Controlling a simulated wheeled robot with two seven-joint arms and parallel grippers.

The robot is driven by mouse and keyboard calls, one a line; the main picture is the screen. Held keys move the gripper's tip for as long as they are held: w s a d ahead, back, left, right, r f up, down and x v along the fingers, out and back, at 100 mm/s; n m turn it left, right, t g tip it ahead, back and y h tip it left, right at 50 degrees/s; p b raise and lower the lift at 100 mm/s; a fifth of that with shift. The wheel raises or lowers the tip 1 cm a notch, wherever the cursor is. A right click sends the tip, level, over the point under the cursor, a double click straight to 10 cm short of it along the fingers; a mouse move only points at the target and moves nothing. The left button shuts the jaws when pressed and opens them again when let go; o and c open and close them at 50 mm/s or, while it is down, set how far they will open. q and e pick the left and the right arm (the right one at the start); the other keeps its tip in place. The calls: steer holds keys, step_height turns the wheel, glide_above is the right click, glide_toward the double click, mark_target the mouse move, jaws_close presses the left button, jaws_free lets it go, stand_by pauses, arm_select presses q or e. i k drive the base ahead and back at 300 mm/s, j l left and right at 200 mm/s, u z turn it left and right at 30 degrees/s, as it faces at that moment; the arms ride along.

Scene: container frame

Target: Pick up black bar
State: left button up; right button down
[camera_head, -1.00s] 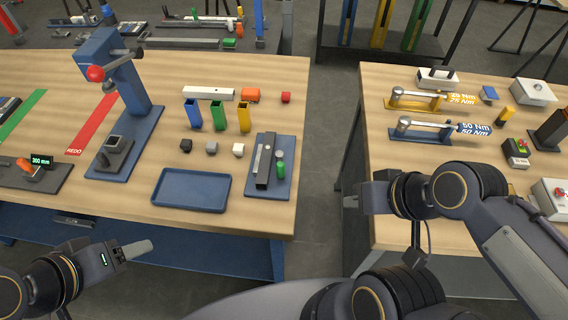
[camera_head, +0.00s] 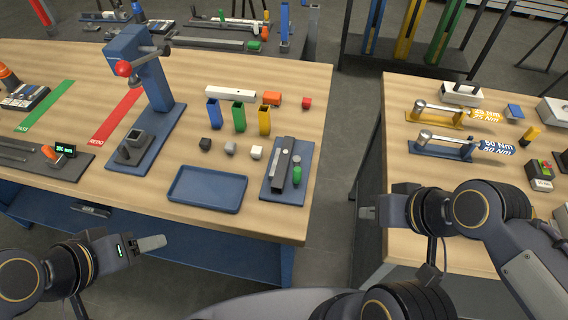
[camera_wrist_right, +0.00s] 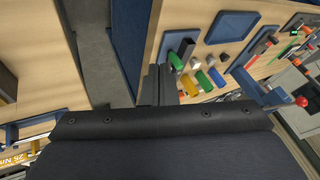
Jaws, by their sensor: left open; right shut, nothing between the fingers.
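A dark bar (camera_head: 280,167), black along its side and grey on top, lies on a small blue mat (camera_head: 269,190) at the right end of the left table. A green-bodied part stands beside it. The bar also shows in the right wrist view (camera_wrist_right: 186,49). My left gripper (camera_head: 152,242) is open and empty, in front of the table's front edge. My right gripper (camera_head: 366,212) is shut and empty, to the right of the bar, over the gap between the two tables. In the right wrist view its fingers (camera_wrist_right: 154,86) point toward the left table.
A blue tray (camera_head: 207,205) lies left of the mat. Three small cubes and blue, green and yellow tubes (camera_head: 239,117) stand behind it. A blue press (camera_head: 150,85) stands further left. The right table (camera_head: 400,185) holds two torque wrenches (camera_head: 445,146).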

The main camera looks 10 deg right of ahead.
mark_target(279, 175)
steer(key=l+u, duration=0.25)
steer(key=u, duration=0.2)
steer(key=l+u, duration=0.3)
steer(key=u, duration=0.15)
